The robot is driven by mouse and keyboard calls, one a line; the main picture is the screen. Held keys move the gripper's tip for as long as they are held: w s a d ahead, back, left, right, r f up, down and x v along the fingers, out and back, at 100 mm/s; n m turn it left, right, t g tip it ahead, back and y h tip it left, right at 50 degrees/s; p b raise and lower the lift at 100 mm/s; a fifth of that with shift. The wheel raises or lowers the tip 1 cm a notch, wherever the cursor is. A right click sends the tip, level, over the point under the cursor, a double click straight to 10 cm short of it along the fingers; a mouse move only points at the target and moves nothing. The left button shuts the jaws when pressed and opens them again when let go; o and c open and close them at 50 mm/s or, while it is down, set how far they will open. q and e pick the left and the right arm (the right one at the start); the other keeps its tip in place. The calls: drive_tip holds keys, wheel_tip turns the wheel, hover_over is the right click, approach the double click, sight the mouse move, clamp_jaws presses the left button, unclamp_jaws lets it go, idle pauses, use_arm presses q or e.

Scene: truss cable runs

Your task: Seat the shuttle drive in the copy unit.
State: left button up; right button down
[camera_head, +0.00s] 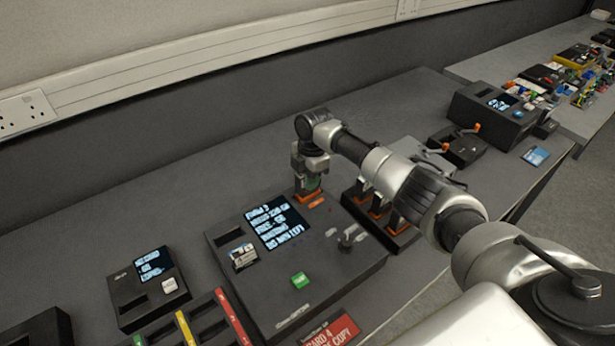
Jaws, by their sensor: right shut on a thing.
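The copy unit (322,262) is a wide dark box on the bench, with a lit screen (278,224), a green button (300,280) and a small lever (348,238). A pale card (243,257) sits in its front left part. My right gripper (309,185) points down at the unit's back right corner. It is shut on what looks like the shuttle drive (308,195), of which a small orange part shows. The fingers hide most of it, so I cannot tell whether it is in a slot or above one. My left gripper is out of view.
A dark rack (397,238) with several orange-marked drives stands right of the unit, partly behind my arm. A small screen box (148,287) and a colour-striped tray (200,325) are at left. A red sign (333,331) lies in front. The bench behind is clear.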

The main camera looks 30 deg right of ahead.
drive_tip(key=shift+f, duration=0.3)
drive_tip(key=shift+c, duration=2.3)
unclamp_jaws()
wheel_tip(320, 180, up, 8)
drive_tip(key=p, duration=0.6)
drive_tip(key=shift+f+p, duration=0.2)
drive_tip(key=shift+p, duration=0.1)
